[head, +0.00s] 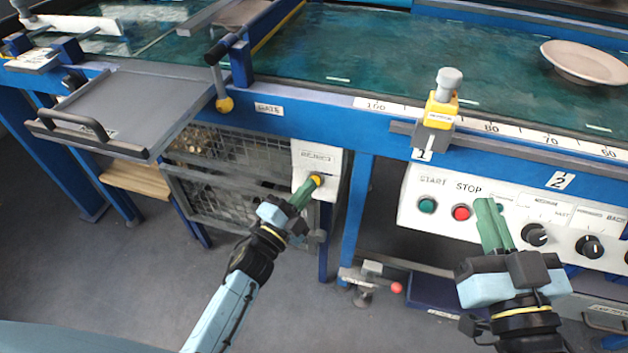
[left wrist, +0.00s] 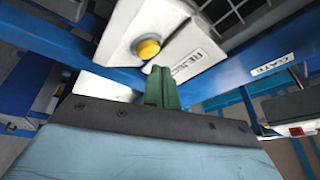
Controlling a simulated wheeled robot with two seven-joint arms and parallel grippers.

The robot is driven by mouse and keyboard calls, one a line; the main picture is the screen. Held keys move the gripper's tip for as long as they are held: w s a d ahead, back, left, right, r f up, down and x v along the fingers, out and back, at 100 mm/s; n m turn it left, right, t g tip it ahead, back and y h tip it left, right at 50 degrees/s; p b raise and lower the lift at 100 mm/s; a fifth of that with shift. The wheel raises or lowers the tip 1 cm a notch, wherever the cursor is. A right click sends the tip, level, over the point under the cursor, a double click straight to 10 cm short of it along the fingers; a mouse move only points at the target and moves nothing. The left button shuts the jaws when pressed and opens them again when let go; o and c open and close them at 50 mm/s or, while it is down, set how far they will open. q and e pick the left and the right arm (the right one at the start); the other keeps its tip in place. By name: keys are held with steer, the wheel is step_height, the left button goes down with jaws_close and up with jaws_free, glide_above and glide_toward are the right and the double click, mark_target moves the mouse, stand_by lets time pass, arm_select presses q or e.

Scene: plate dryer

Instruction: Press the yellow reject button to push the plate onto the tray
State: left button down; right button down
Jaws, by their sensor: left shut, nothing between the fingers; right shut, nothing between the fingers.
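The yellow reject button (head: 317,180) sits on a white box labelled REJECT (head: 317,158) under the blue frame. My left gripper (head: 310,187) is shut and empty, its green fingertips right at the button's lower left in the head view. The button (left wrist: 148,48) also shows in the left wrist view, just beyond the fingertips (left wrist: 160,72); I cannot tell whether they touch. A pale plate (head: 587,62) lies on the green belt at the far right. The grey tray (head: 125,100) with a black handle at the left is empty. My right gripper (head: 488,204) is shut and empty.
The green start button (head: 427,205) and red stop button (head: 461,212) are on a white panel, close left of my right gripper. Black knobs (head: 536,234) are to its right. A yellow stop block (head: 440,110) stands on the scale rail. A gate lever (head: 222,75) is beside the tray.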

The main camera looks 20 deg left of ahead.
arm_select(q)
steer(key=shift+w+f, duration=0.1)
steer(key=shift+w, duration=0.05)
steer(key=shift+w+f, duration=0.15)
steer(key=shift+w, duration=0.1)
